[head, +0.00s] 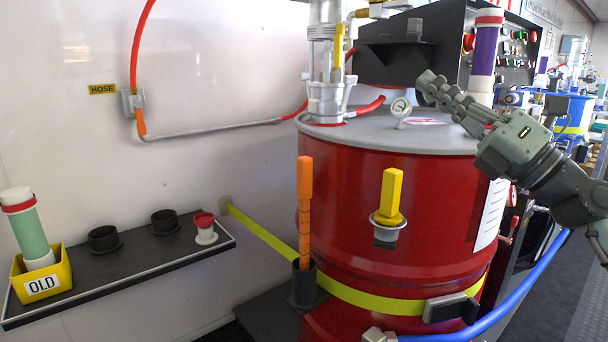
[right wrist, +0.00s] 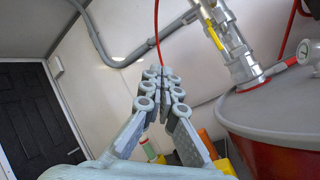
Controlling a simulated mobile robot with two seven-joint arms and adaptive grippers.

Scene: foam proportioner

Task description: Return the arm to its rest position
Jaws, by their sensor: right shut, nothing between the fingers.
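My right gripper (head: 430,84) reaches in from the right in the head view, with its grey-green fingers pointing up and left. It is in front of the black panel and above the right part of the red drum's (head: 345,200) grey lid. In the right wrist view the fingers (right wrist: 160,75) lie together with nothing between them. My left gripper does not show in either view.
A clear pump column (head: 328,85) and a small gauge (head: 401,107) stand on the lid. A purple cylinder (head: 487,50) stands behind the gripper. A blue hose (head: 530,285) curves at lower right. A shelf (head: 130,269) at left holds a yellow OLD bin (head: 62,272).

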